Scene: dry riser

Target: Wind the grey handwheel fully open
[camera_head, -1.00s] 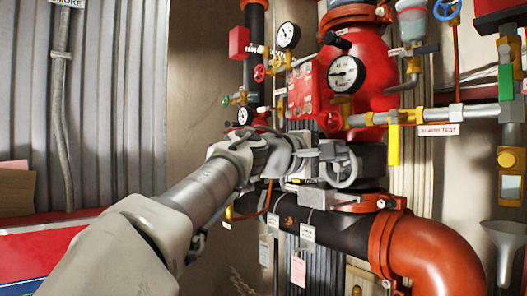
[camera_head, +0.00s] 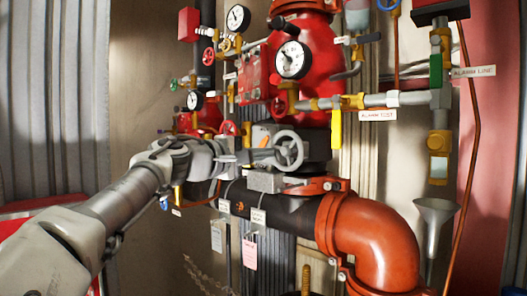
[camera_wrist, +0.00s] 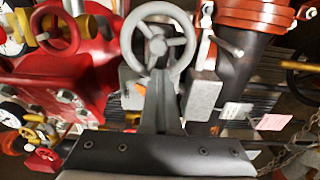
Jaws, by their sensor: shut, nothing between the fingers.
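The grey handwheel (camera_head: 289,150) is a spoked ring on the front of the dark valve body, right of my gripper in the head view. In the wrist view the handwheel (camera_wrist: 157,45) shows nearly face-on at top centre, with its spokes and hub visible. My gripper (camera_head: 268,157) reaches in from the left, its tips at the wheel's left side. In the wrist view my gripper (camera_wrist: 160,76) is shut and empty, its narrow fingers pointing at the wheel's lower rim. The fingertips overlap the rim there; I cannot tell whether they touch it.
A red valve with a gauge (camera_head: 292,60) stands above the wheel. A small red handwheel (camera_wrist: 54,30) is left of it in the wrist view. An orange pipe elbow (camera_head: 370,240) and hanging tags (camera_head: 249,253) sit below. A yellow handle (camera_head: 336,128) hangs to the right.

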